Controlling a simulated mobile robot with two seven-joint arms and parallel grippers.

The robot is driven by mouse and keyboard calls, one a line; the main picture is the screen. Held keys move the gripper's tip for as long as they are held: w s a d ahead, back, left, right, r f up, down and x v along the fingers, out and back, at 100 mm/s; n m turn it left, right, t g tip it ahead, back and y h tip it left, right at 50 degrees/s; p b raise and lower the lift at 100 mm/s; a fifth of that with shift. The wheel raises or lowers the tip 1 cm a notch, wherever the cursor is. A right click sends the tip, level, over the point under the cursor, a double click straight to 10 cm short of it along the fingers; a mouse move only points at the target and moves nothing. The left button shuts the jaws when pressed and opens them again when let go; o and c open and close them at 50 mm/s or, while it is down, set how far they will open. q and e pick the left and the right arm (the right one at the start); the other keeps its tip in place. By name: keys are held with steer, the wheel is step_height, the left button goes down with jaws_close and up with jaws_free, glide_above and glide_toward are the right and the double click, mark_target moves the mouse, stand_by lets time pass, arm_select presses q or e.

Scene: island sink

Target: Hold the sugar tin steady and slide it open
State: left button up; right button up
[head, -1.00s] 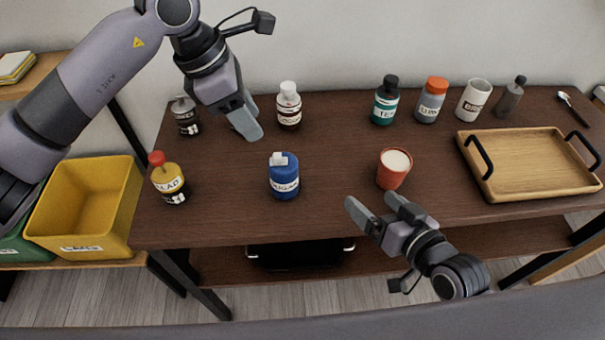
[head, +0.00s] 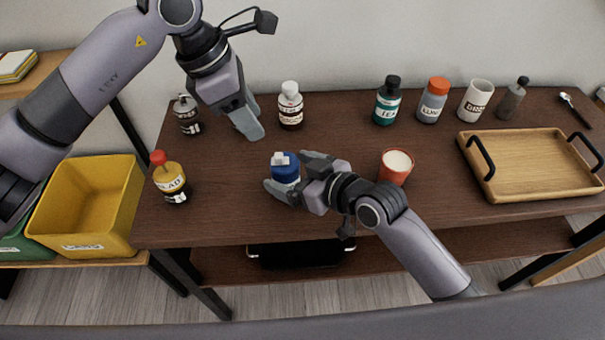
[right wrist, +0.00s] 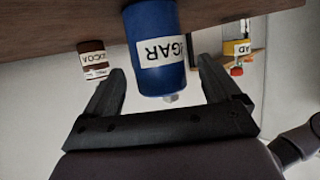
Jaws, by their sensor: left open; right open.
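The sugar tin (head: 285,165) is a blue cylinder with a white label and a small pale knob on its lid. It stands upright on the dark table. In the right wrist view the tin (right wrist: 150,75) appears upside down, between the two fingers. My right gripper (head: 292,174) is open, with one finger on each side of the tin. I cannot tell whether the fingers touch it. My left gripper (head: 250,122) is open and empty, above the table to the upper left of the tin. The tin's lower part is partly hidden by my right gripper.
A red cup (head: 396,167) stands right of the tin, close to my right arm. A brown-and-white bottle (head: 290,106) is behind it, and a yellow bottle (head: 169,178) is at left. A wooden tray (head: 530,165) lies at right. The table's front middle-left is clear.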

mark_target(279, 168)
steer(key=shift+x, duration=2.25)
steer(key=c, duration=1.1)
steer(key=shift+c, duration=0.2)
